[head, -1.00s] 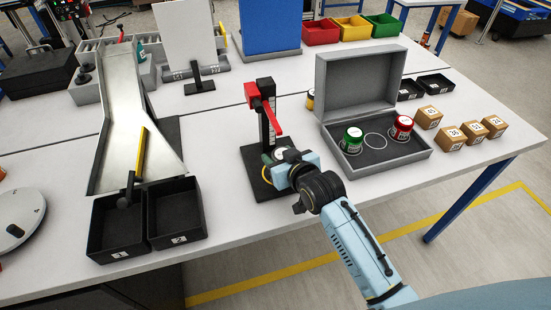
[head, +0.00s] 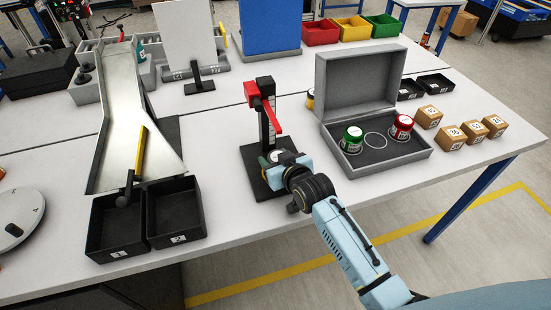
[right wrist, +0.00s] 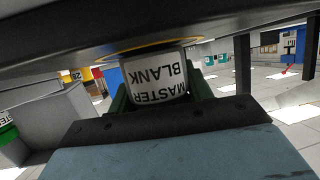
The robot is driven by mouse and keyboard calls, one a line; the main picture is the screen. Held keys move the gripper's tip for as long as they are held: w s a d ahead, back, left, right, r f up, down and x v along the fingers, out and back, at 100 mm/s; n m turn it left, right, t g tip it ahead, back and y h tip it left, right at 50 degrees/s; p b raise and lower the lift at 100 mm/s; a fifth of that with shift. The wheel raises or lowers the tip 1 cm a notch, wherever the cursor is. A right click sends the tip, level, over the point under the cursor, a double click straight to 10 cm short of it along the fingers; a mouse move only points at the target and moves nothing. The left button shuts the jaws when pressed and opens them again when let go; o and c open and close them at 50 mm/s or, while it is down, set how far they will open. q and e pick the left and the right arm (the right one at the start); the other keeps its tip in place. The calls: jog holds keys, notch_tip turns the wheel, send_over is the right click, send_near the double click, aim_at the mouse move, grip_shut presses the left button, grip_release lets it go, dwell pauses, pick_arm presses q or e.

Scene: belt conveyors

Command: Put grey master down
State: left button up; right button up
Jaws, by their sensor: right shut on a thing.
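The grey master (right wrist: 158,85) is a pale cylinder marked "MASTER BLANK", upside down in the right wrist view. My right gripper (head: 279,161) is shut on it, with dark fingers on both sides. In the head view they are at the black base (head: 258,187) of the stand with a red lever (head: 270,115), and the gripper mostly hides the master. In the right wrist view the master's end meets a yellow ring (right wrist: 150,47) on a dark plate; I cannot tell whether it touches. My left gripper is not in view.
An open grey case (head: 400,158) stands to the right, with a green-topped piece (head: 352,139), a red-topped piece (head: 401,127) and an empty ring (head: 376,140). Small numbered boxes (head: 450,138) lie beyond it. Black bins (head: 117,228) and a chute (head: 128,125) are left.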

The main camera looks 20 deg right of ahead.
jog(key=shift+s+f, duration=0.3)
jog(key=shift+f, duration=0.35)
jog(key=o, duration=1.1)
jog(key=shift+f, duration=0.15)
jog(key=shift+o, duration=0.2)
jog(key=shift+w+r, duration=0.1)
jog(key=shift+r, duration=0.5)
jog(key=v, duration=0.4)
jog(key=p+v, duration=0.1)
jog(key=v, duration=0.6)
jog(key=shift+d+r+p, duration=0.1)
jog(key=shift+r+p, duration=0.2)
jog(key=shift+r, duration=0.15)
